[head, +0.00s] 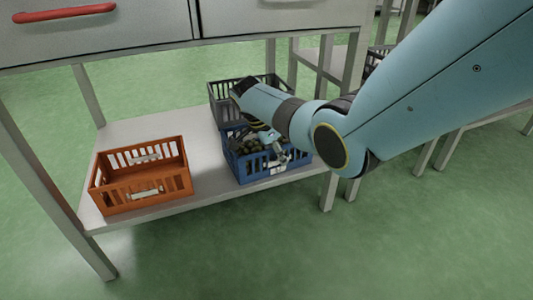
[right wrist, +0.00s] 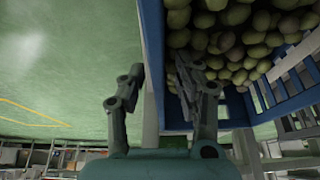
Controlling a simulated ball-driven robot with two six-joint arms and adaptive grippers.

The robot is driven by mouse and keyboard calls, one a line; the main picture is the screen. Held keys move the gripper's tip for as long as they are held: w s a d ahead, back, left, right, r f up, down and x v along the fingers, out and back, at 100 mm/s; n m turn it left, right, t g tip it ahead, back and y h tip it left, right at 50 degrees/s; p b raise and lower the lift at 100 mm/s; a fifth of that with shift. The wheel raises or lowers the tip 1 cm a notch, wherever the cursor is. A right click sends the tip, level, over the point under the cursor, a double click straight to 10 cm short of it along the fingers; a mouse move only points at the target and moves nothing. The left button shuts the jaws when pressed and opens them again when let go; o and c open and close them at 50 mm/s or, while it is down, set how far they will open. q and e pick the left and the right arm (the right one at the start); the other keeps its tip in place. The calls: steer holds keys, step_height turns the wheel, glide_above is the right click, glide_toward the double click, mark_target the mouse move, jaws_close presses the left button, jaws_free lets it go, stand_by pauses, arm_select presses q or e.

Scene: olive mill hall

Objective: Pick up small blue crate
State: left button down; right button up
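The small blue crate (head: 247,172) stands on the low shelf under the bench and holds many green olives. My right gripper (head: 278,153) is at its front wall. In the right wrist view the crate's blue wall (right wrist: 152,35) runs between the fingers of my right gripper (right wrist: 158,72). One finger is outside the wall and the other is inside, over the olives (right wrist: 225,40). The fingers are apart, and I cannot see either one pressing on the wall. My left gripper is not in view.
An empty orange crate (head: 110,196) stands left on the same pale shelf (head: 208,180). A dark grey crate (head: 219,100) stands behind the blue one. The bench drawers (head: 100,38) hang above, and a bench leg (head: 328,190) stands close on the right.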

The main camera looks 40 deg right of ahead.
jaws_close()
stand_by(0.4)
steer(key=shift+w+r, duration=0.1)
steer(key=shift+r, duration=0.1)
stand_by(0.3)
